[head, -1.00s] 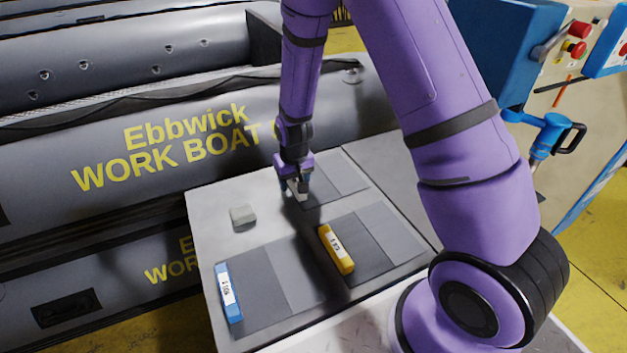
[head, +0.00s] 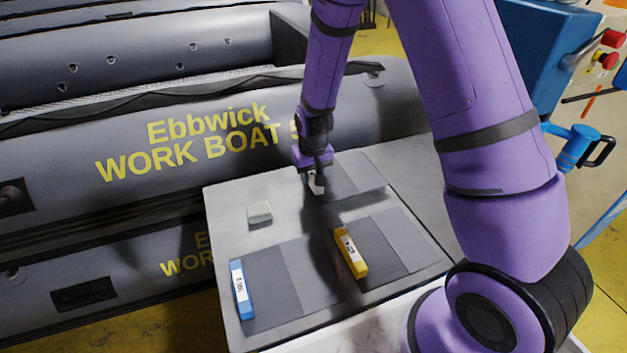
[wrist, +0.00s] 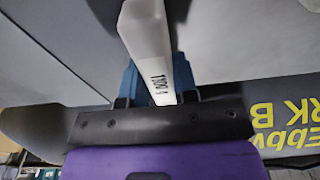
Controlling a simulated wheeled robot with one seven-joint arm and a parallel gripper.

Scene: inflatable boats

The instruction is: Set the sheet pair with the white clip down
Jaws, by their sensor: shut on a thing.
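My gripper (head: 316,184) is shut on the white clip (wrist: 150,50), low over the far part of the grey table. The clip lies between the blue fingertips in the wrist view, its printed label facing the camera. The clip's sheet pair (head: 355,178), dark grey and two-toned, extends to the right of the gripper in the head view. Whether it touches the tabletop is hard to tell. My gripper covers part of the clip in the head view.
On the grey table (head: 225,215) lie a sheet pair with a yellow clip (head: 350,253), another with a blue clip (head: 241,290), and a small pale block (head: 259,213). Grey inflatable boats (head: 130,150) stand behind and left. A blue-handled machine (head: 575,145) stands right.

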